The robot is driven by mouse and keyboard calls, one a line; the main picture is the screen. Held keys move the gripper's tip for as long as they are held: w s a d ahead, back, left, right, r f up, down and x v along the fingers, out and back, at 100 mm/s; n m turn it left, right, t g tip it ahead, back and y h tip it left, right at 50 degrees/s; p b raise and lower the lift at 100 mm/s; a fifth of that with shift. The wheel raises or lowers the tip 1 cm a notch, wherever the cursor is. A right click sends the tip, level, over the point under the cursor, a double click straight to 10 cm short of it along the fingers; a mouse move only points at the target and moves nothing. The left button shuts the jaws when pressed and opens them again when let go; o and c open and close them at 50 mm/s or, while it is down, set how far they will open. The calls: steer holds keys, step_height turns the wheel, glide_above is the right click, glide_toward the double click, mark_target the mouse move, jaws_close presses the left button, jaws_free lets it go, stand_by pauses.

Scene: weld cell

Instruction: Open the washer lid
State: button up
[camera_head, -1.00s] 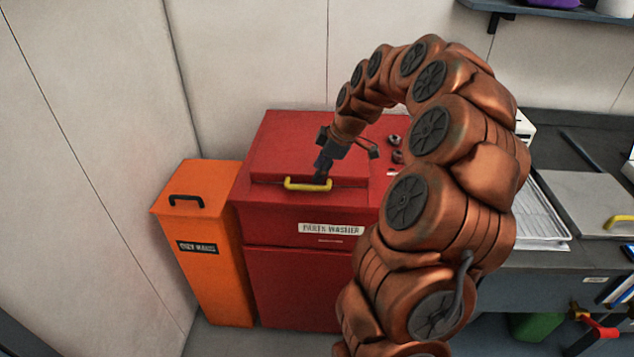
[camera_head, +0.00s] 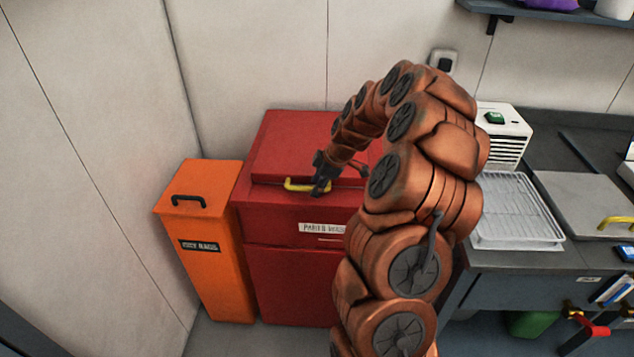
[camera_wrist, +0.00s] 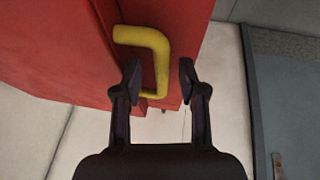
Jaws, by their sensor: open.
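The red parts washer (camera_head: 285,225) stands against the back wall, with its lid (camera_head: 290,140) lying shut. The yellow lid handle (camera_head: 300,184) is at the lid's front edge. My gripper (camera_head: 321,187) is at the handle's right end, and the arm hides the washer's right part. In the wrist view the yellow handle (camera_wrist: 160,65) reaches in between the fingertips of my open gripper (camera_wrist: 159,80). The handle's lower end is close to the left finger; I cannot tell whether they touch.
An orange bin (camera_head: 205,245) with a black handle stands close on the washer's left. At the right is a grey bench (camera_head: 510,258) with a white wire tray (camera_head: 515,205) and a white vented box (camera_head: 505,135). A shelf (camera_head: 560,12) hangs above.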

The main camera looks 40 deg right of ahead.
jaws_close()
stand_by(0.4)
stand_by(0.4)
